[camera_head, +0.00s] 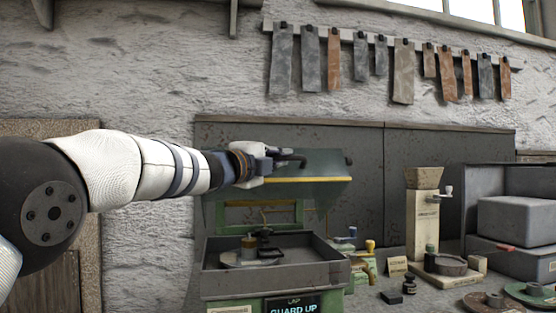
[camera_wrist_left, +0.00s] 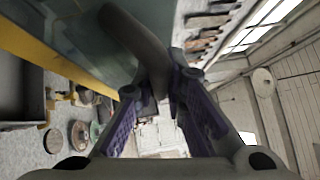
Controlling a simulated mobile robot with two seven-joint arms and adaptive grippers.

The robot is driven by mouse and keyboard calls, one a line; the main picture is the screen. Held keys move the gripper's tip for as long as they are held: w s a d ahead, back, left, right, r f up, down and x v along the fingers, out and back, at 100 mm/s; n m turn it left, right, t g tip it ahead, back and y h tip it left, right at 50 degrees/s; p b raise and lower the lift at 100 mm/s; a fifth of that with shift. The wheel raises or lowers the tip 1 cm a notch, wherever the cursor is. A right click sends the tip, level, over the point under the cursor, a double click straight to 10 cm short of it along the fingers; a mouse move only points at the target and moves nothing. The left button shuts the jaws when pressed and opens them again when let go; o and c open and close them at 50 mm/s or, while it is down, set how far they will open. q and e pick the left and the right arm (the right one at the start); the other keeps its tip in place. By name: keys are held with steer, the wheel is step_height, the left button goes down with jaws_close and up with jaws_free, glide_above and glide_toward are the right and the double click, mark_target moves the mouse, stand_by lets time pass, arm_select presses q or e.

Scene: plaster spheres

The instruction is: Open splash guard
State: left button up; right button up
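The splash guard (camera_head: 318,165) is a clear greenish panel with a yellow lower strip. It stands raised above the grey tray (camera_head: 335,267) of the lap machine, whose sign (camera_head: 292,305) reads "LAP GUARD UP". My left gripper (camera_head: 287,161) is at the guard's upper left. In the left wrist view, the guard's dark curved handle (camera_wrist_left: 138,37) runs between the fingertips of my left gripper (camera_wrist_left: 156,88), which are closed in around it. The guard's panel (camera_wrist_left: 85,40) and its yellow strip also show there. My right gripper is not in view.
A beige hand-cranked device (camera_head: 423,215) and grey boxes (camera_head: 515,220) stand on the bench to the right. Small bottles and green and red discs (camera_head: 530,292) lie near the front. Leather strips (camera_head: 403,72) hang on the wall behind. Air above the bench is clear on the right.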

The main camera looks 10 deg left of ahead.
arm_select(q)
steer(key=shift+o, duration=1.4)
steer(key=shift+s, duration=0.15)
steer(key=shift+s+a+f, duration=0.1)
steer(key=shift+s+a, duration=0.1)
steer(key=shift+s, duration=0.05)
steer(key=v, duration=0.6)
steer(key=shift+s, duration=0.35)
steer(key=shift+a, duration=0.15)
